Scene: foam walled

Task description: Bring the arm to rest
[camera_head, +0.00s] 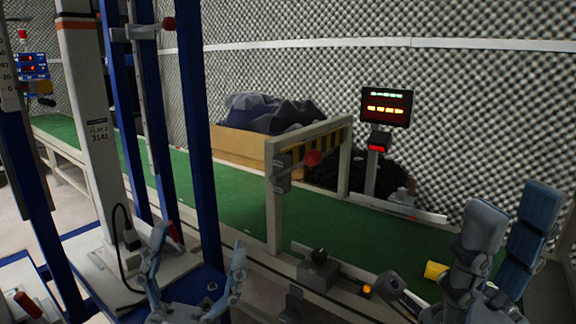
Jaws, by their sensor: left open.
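My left gripper (200,242) is at the bottom, left of centre, its two grey-blue fingers spread wide with nothing between them. It appears in front of the blue-framed stand and the near side of the conveyor. My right gripper (513,205) is at the lower right, fingers pointing up and apart, with no object seen between them. It appears in front of the right end of the green belt. The lower parts of both grippers are cut off by the bottom edge.
Blue posts (196,150) and a white column (92,130) stand close at left. A green conveyor (230,195) crosses behind the grippers, with a striped gate (272,200) over it. A yellow piece (435,270) lies beside my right gripper. A cardboard box (238,145) and display (386,107) stand behind.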

